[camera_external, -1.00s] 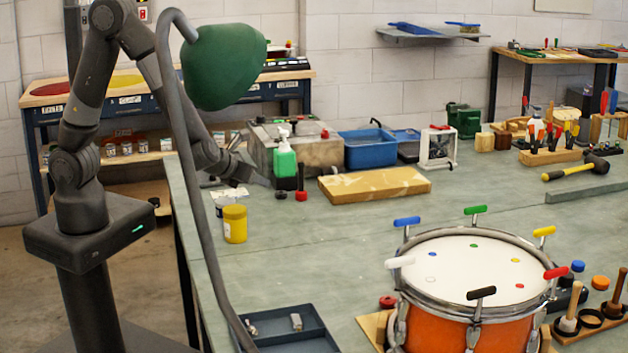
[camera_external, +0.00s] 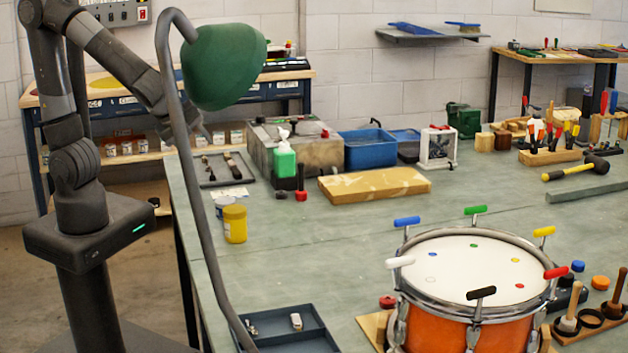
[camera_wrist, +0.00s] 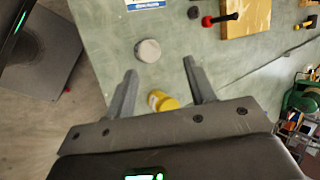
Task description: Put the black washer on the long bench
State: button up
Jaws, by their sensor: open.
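I cannot pick out the black washer for certain. A dark ring (camera_external: 590,318) lies by the wooden-handled tools at the right front of the long bench, and a small dark disc (camera_wrist: 194,12) lies near a red one at the top of the wrist view. The long bench (camera_external: 370,225) is the grey-green surface filling the middle, also seen in the wrist view (camera_wrist: 185,35). My gripper (camera_wrist: 160,68) is open with nothing between its fingers. In the external view my gripper (camera_external: 196,132) is raised near the bench's far left corner, partly by the lamp.
An orange drum (camera_external: 465,285) with coloured keys stands at the front. A green lamp (camera_external: 222,65) arches over the left edge. A yellow jar (camera_external: 235,224), a grey-lidded pot (camera_wrist: 148,50), a wooden board (camera_external: 375,185) and a dark blue tray (camera_external: 275,338) stand around. The middle is clear.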

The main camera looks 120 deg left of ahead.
jog(key=shift+o, duration=0.2)
jog(key=s+d+r+n+t+h, duration=0.2)
jog(key=s+d+r+n+h, duration=0.1)
jog(key=d, duration=0.4)
jog(key=s+d+r+n+t+h, duration=0.1)
jog(key=s+d+r+n+h, duration=0.2)
jog(key=d, duration=0.4)
jog(key=shift+s+d+r+n+t+h, duration=0.25)
jog(key=shift+s+r+n+t+h, duration=0.15)
jog(key=shift+n, duration=0.2)
jog(key=shift+o, duration=0.6)
jog(key=shift+s+d, duration=0.1)
jog(key=shift+d, duration=0.2)
